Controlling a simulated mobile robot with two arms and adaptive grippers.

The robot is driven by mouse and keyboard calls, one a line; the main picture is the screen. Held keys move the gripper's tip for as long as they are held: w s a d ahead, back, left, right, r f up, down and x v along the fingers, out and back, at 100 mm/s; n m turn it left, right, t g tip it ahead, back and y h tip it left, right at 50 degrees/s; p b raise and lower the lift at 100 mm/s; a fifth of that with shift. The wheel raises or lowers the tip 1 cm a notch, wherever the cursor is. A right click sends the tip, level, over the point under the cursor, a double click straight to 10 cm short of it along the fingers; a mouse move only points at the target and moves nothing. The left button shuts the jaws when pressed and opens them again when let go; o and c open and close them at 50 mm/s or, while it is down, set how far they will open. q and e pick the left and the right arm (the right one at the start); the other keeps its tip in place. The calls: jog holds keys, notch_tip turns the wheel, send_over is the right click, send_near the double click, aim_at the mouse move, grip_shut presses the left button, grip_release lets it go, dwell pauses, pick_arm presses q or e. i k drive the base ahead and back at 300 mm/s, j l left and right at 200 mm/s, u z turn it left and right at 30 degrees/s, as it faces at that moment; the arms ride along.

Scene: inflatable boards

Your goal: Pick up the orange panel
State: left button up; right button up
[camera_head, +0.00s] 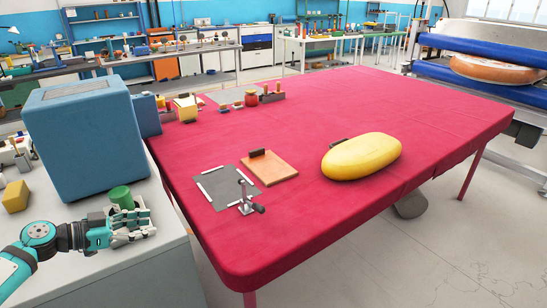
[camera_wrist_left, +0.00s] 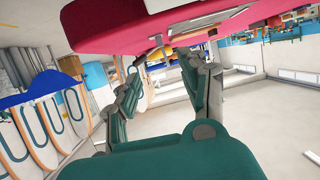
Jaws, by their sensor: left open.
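The orange panel (camera_head: 272,168) lies flat on the red-covered table (camera_head: 330,105). A small dark block or handle (camera_head: 257,153) sits at its back edge. The panel lies partly beside and against a dark grey sheet with white strips (camera_head: 225,184). My left gripper (camera_head: 146,222) is over the pale counter at the lower left, well to the left of the panel. It is open, and in the left wrist view its two fingers (camera_wrist_left: 163,80) stand apart with nothing between them. My right gripper is not in view.
A small metal clamp (camera_head: 246,198) stands at the sheet's front corner. A yellow inflatable (camera_head: 361,156) lies right of the panel. A green cylinder (camera_head: 121,197) is close beside my left gripper, with a big blue box (camera_head: 85,135) behind. The table's middle back is clear.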

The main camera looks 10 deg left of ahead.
aim_at(269, 169)
jog(key=i, duration=1.35)
